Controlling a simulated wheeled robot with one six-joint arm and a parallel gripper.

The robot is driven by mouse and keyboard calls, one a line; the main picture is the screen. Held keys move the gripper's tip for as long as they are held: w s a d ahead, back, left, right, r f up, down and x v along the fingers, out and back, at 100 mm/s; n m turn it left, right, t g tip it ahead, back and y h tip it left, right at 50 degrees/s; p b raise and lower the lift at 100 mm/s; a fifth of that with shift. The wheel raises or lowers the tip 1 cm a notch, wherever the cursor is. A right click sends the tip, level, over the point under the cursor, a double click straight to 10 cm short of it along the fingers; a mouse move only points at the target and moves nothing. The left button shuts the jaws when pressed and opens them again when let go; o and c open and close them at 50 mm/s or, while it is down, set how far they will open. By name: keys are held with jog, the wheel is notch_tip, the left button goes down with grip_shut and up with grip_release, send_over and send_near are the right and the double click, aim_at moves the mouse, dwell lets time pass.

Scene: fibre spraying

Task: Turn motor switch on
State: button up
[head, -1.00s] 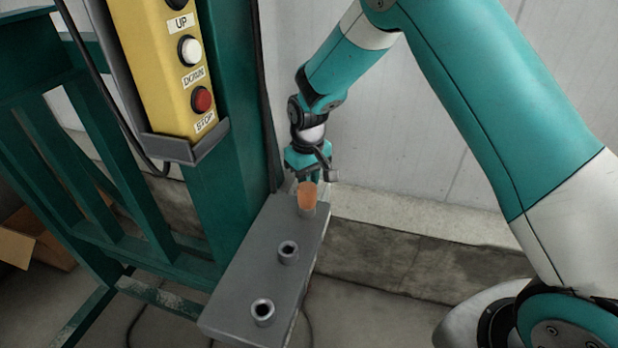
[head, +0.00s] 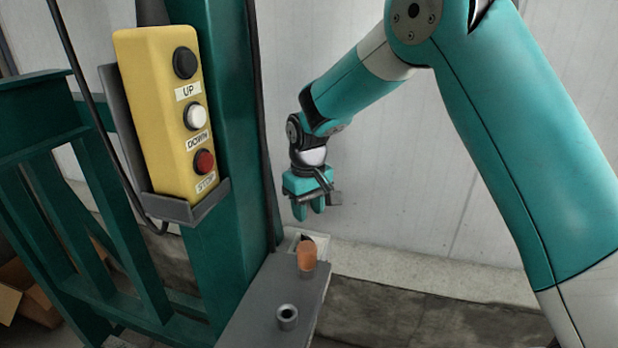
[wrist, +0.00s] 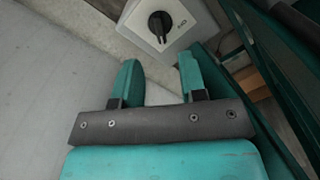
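The motor switch is a pale square box with a black rotary knob (wrist: 160,27) at the top of the wrist view. My gripper (head: 310,207) hangs above the plug and box, fingers down, touching neither. In the wrist view, the two teal fingers of my gripper (wrist: 158,64) are apart with nothing between them. The knob lies beyond the fingertips, roughly between them.
A yellow control box (head: 150,100) with UP, DOWN and STOP buttons hangs on the green post (head: 235,130) left of my gripper. A grey block (head: 265,300) with an open socket (head: 287,316) lies below. Right of my gripper, space before the pale wall (head: 400,170) is free.

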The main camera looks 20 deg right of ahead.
notch_tip(320, 180, up, 9)
jog(key=shift+s+r, duration=0.1)
jog(key=shift+r, duration=0.05)
dwell(0.4)
jog(key=s+a+r+n+y, duration=0.1)
jog(key=s+a+y, duration=0.1)
jog(key=s, duration=1.3)
jog(key=s+a+r+n+y, duration=0.2)
jog(key=s, duration=1.3)
jog(key=shift+s, duration=0.2)
jog(key=shift+a+r+n, duration=0.1)
jog(key=shift+n, duration=0.2)
